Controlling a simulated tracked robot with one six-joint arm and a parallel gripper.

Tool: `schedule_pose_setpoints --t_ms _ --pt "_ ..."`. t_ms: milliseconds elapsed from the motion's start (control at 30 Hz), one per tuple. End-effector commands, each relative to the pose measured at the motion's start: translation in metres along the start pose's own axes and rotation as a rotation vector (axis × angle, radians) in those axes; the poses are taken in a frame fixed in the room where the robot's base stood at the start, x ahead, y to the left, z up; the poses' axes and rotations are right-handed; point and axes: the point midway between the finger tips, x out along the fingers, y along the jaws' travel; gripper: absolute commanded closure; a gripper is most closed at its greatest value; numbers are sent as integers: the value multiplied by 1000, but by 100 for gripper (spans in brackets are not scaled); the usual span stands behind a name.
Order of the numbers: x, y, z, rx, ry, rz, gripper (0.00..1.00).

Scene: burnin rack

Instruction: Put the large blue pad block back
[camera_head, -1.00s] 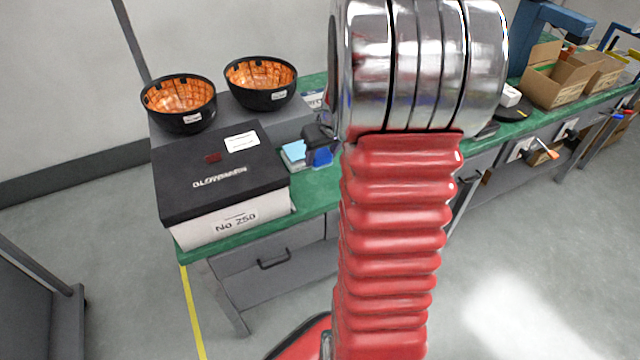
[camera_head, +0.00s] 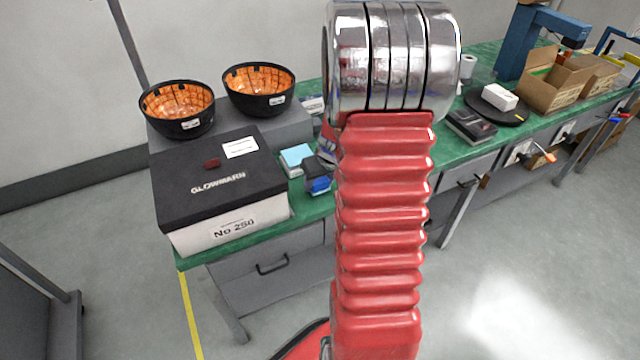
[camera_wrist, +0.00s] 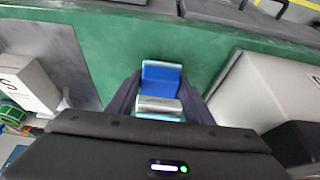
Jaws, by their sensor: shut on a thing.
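My gripper (camera_head: 318,172) is low over the green bench near its front edge, just right of the large black-lidded box. It is shut on a blue block (camera_head: 320,186), the large blue pad block as far as I can tell. In the wrist view the dark fingers stand either side of the block (camera_wrist: 163,77), which shows a blue face, pale blue edges and a silvery roller-like part. A pale blue pad (camera_head: 297,156) lies on the bench just left of and behind my gripper. Whether the held block touches the bench is unclear.
The black-lidded white box (camera_head: 225,230) stands close left of my gripper. Two dark bowls with orange insides (camera_head: 177,105) (camera_head: 259,88) sit behind it on a grey support. A dark device (camera_head: 471,126), a white box (camera_head: 500,97) and cartons (camera_head: 555,78) stand farther right.

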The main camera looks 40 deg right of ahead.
Motion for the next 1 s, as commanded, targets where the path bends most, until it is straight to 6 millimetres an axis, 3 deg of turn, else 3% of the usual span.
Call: schedule_pose_setpoints --t_ms 133,500,533,767,1000 --pt "12 0 6 1 -1 0 75" --pt "14 0 6 -2 -1 1 75" --pt "14 0 6 -2 0 1 52" --pt "14 -1 6 -2 0 1 36" --pt "14 -1 6 -2 0 0 35"
